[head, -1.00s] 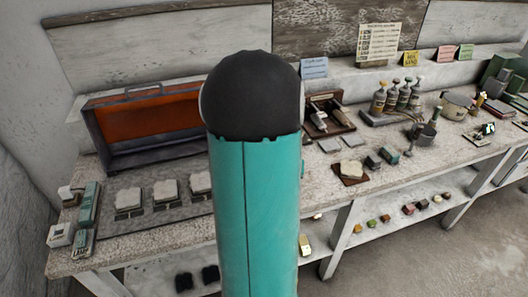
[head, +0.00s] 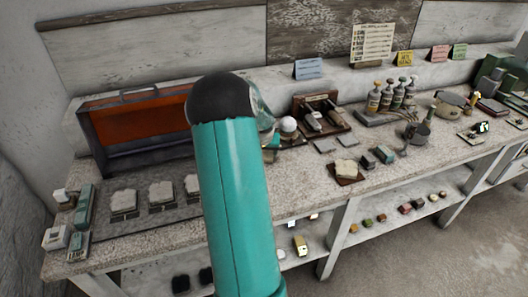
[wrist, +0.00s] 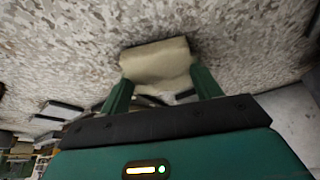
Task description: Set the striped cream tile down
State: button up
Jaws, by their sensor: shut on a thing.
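My gripper (wrist: 161,84) is shut on a cream tile (wrist: 155,60) in the wrist view, with one green finger at each side of it. The tile shows as a pale, plain-looking block; I cannot make out stripes. Speckled countertop lies behind it, with a dark shadow beside the tile; I cannot tell whether they touch. In the head view my teal arm covers most of my gripper, and the held tile cannot be made out there.
Pale slabs (head: 161,191) sit on dark stands at the left of the counter (head: 300,186). An orange-lined box (head: 140,118) stands behind them. A pale piece lies on a brown board (head: 345,180) right of my arm. Bottles (head: 374,98) stand farther back.

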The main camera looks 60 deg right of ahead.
jog(key=shift+f, duration=0.1)
jog(key=o, duration=1.1)
jog(key=shift+o, duration=0.2)
jog(key=v, duration=1.2)
